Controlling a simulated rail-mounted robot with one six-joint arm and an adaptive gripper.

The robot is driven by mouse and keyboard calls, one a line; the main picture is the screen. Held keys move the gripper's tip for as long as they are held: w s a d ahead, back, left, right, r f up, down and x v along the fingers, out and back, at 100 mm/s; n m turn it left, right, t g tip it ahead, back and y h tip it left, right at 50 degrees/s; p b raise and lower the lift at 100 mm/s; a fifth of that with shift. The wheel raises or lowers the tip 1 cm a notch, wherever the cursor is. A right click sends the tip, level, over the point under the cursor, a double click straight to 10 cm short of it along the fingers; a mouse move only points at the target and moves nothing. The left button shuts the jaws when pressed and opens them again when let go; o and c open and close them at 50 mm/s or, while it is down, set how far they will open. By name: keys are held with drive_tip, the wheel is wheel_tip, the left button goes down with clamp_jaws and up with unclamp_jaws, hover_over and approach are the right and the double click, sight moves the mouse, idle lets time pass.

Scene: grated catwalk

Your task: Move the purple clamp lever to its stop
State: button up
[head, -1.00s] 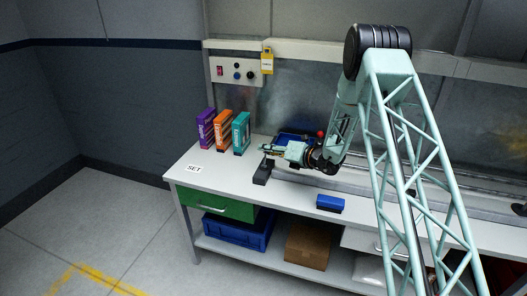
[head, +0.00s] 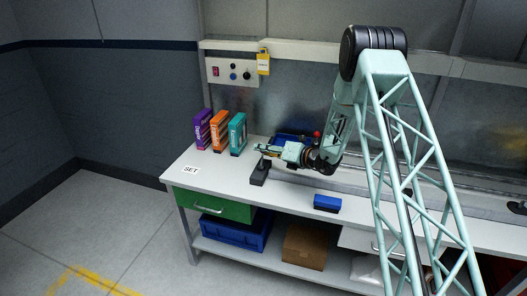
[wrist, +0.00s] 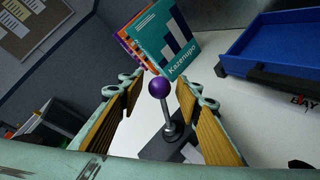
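The purple clamp lever (wrist: 159,88) has a round purple knob on a metal stem, rising from a dark base (wrist: 163,147) in the wrist view. The stem leans somewhat in that view. My gripper (wrist: 161,92) is open, with one yellow-padded finger on each side of the knob and visible gaps between. In the head view my gripper (head: 262,149) reaches left, low over the bench, just above the dark clamp base (head: 259,173). The knob is too small or hidden to make out there. No stop can be clearly picked out.
Purple, orange and teal books (head: 237,134) stand behind and left on the bench (head: 215,178). A blue tray (wrist: 268,45) lies to the right in the wrist view. A blue block (head: 327,203) sits near the front edge. A "SET" label (head: 190,169) marks clear bench at left.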

drive_tip(key=shift+d, duration=0.1)
drive_tip(key=v, duration=1.2)
idle(0.4)
